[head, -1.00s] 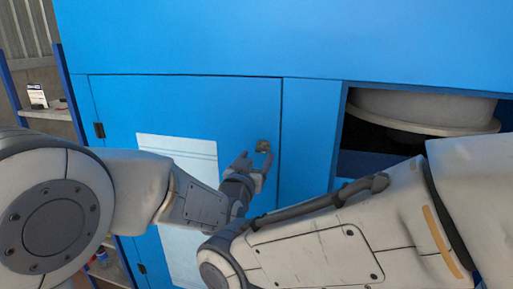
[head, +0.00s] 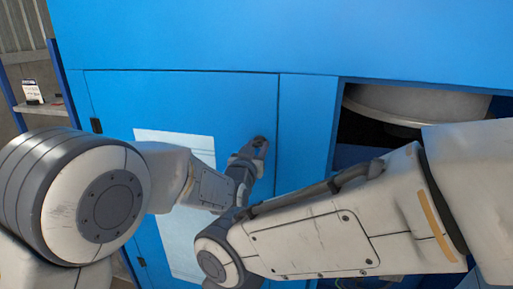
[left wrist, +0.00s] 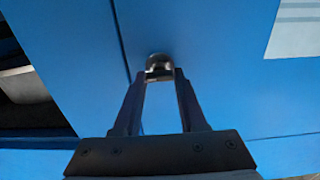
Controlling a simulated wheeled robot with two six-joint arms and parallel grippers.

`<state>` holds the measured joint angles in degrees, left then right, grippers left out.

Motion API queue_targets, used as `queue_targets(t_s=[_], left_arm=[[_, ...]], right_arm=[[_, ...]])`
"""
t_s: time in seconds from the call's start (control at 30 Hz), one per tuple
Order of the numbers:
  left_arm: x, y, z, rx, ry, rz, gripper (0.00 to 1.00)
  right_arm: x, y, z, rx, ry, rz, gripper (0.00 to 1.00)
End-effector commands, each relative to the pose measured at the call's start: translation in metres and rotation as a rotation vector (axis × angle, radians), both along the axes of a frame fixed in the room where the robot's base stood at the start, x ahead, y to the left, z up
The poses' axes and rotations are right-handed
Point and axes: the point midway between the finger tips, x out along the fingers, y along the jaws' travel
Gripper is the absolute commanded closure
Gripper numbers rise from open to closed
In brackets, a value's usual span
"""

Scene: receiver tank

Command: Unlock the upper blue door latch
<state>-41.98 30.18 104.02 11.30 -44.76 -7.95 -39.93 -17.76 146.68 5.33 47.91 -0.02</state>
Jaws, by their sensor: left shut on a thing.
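The blue door (head: 180,105) fills the middle of the head view. Its upper latch, a small dark knob, is by the door's right edge, mostly covered by my left gripper (head: 258,148) in the head view. In the left wrist view the latch (left wrist: 159,61) shows as a round dark metal knob beside the door seam. The fingertips of my left gripper (left wrist: 160,76) are shut on it. Whether the latch has turned, I cannot tell. My right arm crosses the lower right of the head view, but its gripper is not in view.
A pale panel (head: 192,222) is on the door's face. A dark hinge (head: 96,125) is on its left edge. Right of the door, an open bay holds a pale round tank (head: 418,104). A shelf with a small box (head: 31,91) stands at far left.

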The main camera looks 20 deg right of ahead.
Motion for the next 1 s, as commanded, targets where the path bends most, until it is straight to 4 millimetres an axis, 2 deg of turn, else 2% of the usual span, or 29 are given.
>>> queue_targets(t_s=[0.17, 0.37, 1.0], left_arm=[[0.000, 0.000, -0.002, -0.029, 0.018, 0.000, 1.00], [0.000, 0.001, -0.004, -0.117, 0.073, 0.000, 1.00], [0.001, 0.002, -0.006, -0.605, 0.403, -0.002, 1.00]], right_arm=[[0.000, 0.000, -0.008, 0.000, 0.000, 0.000, 0.50], [0.000, 0.000, -0.028, 0.000, 0.000, 0.000, 0.50], [0.000, 0.000, -0.118, 0.000, 0.000, 0.000, 0.50]])
